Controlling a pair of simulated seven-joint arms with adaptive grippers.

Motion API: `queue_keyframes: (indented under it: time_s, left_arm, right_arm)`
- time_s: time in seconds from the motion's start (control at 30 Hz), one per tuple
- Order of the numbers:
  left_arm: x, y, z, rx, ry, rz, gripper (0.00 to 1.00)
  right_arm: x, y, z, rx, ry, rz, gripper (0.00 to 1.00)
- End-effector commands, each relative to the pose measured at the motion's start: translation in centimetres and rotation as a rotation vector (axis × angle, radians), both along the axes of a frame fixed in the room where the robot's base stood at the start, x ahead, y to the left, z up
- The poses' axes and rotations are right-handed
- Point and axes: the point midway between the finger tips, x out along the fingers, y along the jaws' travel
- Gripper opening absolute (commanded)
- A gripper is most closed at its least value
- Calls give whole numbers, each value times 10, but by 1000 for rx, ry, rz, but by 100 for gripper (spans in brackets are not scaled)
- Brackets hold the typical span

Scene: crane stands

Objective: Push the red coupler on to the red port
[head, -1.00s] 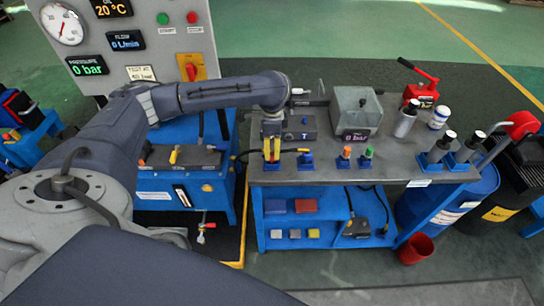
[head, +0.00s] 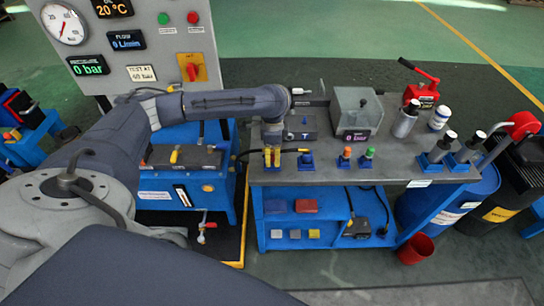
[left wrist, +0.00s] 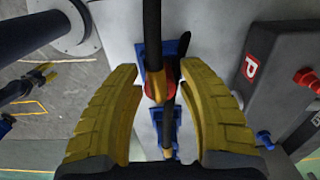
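The red coupler (left wrist: 158,92) shows in the left wrist view as a red collar on a black hose, at a blue holder (left wrist: 153,62). My left gripper (left wrist: 165,100) is open, with its yellow fingers on either side of the coupler and gaps showing. In the head view my left gripper (head: 272,158) points down at the bench's front left edge and hides the coupler. The red port (left wrist: 304,78) sticks out of a dark block (left wrist: 285,75) with a red P label, right of the fingers. My right gripper is not in view.
A blue port (left wrist: 265,138) is on the same block. A gauge panel (head: 150,45) is at the back left.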

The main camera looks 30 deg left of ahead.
Motion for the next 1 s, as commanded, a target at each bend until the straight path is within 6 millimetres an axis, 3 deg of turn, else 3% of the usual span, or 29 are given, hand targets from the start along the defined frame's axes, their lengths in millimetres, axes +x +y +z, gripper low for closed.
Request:
queue_keyframes:
  time_s: [0.03, 0.33, 1.0]
  left_arm:
    - [0, 0, 0, 0, 0, 0, 33]
    - [0, 0, 0, 0, 0, 0, 0]
    - [1, 0, 19, 0, -2, 0, 0]
  right_arm:
    - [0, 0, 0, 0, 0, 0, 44]
    - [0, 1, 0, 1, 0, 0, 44]
    - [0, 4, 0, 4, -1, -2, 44]
